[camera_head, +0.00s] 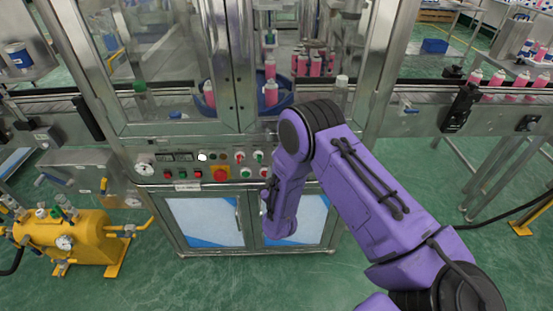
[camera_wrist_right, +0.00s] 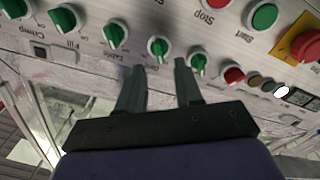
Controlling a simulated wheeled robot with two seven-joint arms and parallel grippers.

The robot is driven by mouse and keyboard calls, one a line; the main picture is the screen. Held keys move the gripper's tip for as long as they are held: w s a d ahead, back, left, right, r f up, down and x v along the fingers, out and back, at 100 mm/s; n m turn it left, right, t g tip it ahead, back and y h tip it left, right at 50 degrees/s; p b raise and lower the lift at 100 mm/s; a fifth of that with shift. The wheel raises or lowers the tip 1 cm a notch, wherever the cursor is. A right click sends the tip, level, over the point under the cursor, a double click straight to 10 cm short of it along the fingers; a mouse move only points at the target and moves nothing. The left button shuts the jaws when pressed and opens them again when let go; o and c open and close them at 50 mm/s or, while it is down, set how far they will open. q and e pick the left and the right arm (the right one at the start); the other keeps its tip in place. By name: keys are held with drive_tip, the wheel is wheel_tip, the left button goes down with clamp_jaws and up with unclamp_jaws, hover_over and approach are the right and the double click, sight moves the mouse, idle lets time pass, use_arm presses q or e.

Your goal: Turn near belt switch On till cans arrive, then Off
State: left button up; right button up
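The control panel (camera_head: 180,185) of the crimping machine carries several green switch knobs, and a pair shows in the head view (camera_head: 239,157). In the right wrist view the panel is inverted, with a row of green knobs. My right gripper (camera_wrist_right: 160,65) is open and empty, its fingertips on either side of and just below one green knob (camera_wrist_right: 158,46); contact cannot be told. Another green knob (camera_wrist_right: 198,62) is just beyond the right-hand finger. The labels are too small to tell which is the near belt switch. My right arm hides the gripper in the head view. My left gripper is not in view.
Pink cans (camera_head: 497,79) stand on the conveyor at right. More pink cans (camera_head: 271,93) are inside the glazed machine. A red emergency button on yellow (camera_head: 221,174) sits on the panel. A yellow pump unit (camera_head: 85,240) stands at lower left.

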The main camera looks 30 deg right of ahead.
drive_tip(key=x, duration=0.4)
drive_tip(key=shift+p, duration=0.3)
drive_tip(key=shift+s, duration=0.1)
clamp_jaws()
